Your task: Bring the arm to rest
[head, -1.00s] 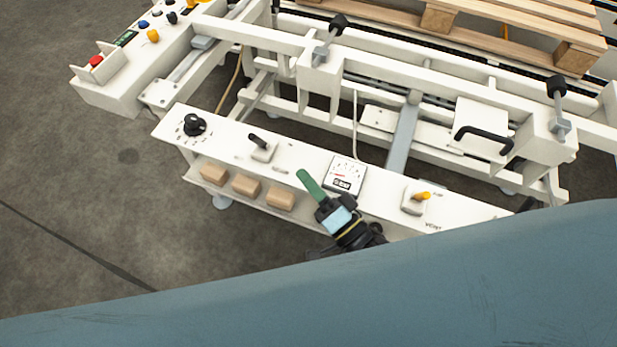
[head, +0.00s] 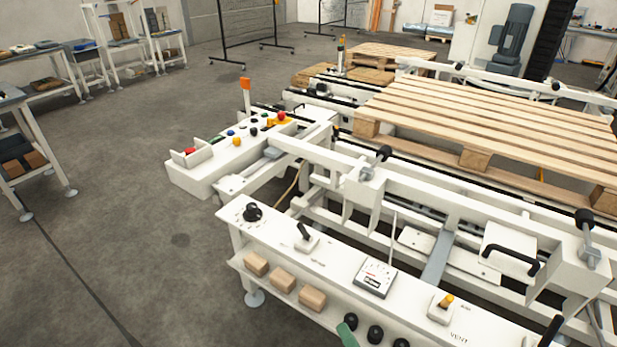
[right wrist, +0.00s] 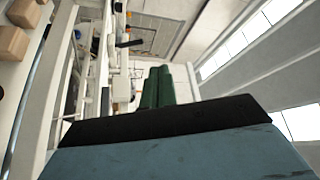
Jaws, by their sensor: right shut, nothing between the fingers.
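My right gripper (head: 347,335) shows only as a green finger tip at the bottom edge of the head view, in front of the white control panel (head: 330,262). In the right wrist view its two green fingers (right wrist: 165,87) lie together, shut and empty, above the dark and blue body of my wrist. The fingers touch nothing that I can see. The rest of the right arm is outside the head view. My left gripper is in neither current view.
A wooden pallet (head: 490,125) lies behind. Open floor (head: 130,200) is at left.

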